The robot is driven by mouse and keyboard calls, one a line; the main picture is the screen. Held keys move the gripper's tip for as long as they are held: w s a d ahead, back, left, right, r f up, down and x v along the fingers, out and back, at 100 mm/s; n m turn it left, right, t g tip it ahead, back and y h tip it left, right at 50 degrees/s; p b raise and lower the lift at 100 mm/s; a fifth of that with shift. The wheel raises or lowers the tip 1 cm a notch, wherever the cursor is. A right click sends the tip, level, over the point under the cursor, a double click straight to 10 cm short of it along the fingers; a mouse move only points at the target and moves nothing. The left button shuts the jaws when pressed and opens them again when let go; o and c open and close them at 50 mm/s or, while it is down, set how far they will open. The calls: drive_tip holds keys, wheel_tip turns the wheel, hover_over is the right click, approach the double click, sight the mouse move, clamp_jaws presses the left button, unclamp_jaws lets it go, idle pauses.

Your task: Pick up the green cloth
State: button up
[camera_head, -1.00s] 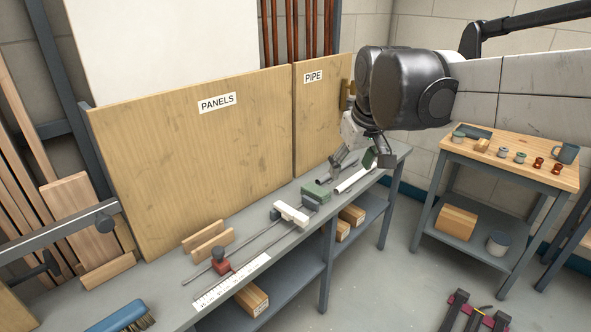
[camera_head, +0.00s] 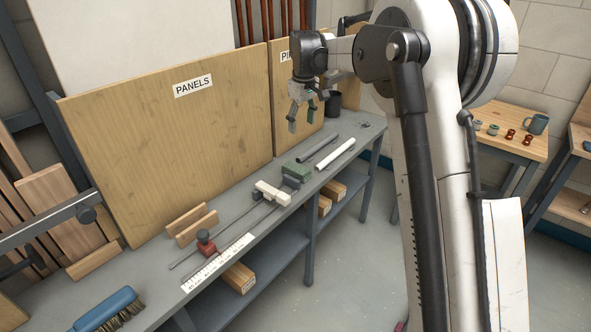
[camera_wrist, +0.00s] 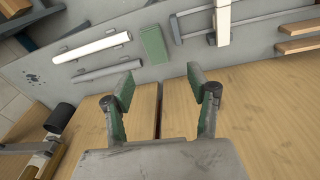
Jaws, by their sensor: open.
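The green cloth (camera_head: 297,169) looks like a small folded green block. It lies flat on the grey bench, between the clamp and the pipes. It also shows in the wrist view (camera_wrist: 153,45), beyond the fingertips. My gripper (camera_head: 302,118) hangs above the bench in front of the panel boards, higher than the cloth and apart from it. In the wrist view my gripper (camera_wrist: 160,80) has its two green-padded fingers spread wide, with nothing between them.
A white pipe (camera_head: 335,154) and a grey pipe (camera_head: 318,149) lie right of the cloth. A bar clamp with a cream block (camera_head: 272,193) lies close on its left. Upright wooden panels (camera_head: 175,150) stand behind the bench. A dark cup (camera_head: 333,104) stands at the back.

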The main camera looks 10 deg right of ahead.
drive_tip(key=n+g, duration=0.1)
hover_over(297, 167)
wheel_tip(297, 167, down, 10)
drive_tip(key=r, duration=0.1)
wheel_tip(297, 167, down, 9)
drive_tip(key=shift+r, duration=0.15)
drive_tip(key=shift+s+a+f, duration=0.1)
drive_tip(key=shift+s+f, duration=0.05)
drive_tip(key=shift+f, duration=2.65)
drive_tip(key=c, duration=1)
drive_tip(key=shift+r, duration=0.1)
drive_tip(key=shift+c, duration=0.2)
drive_tip(key=shift+r, duration=0.1)
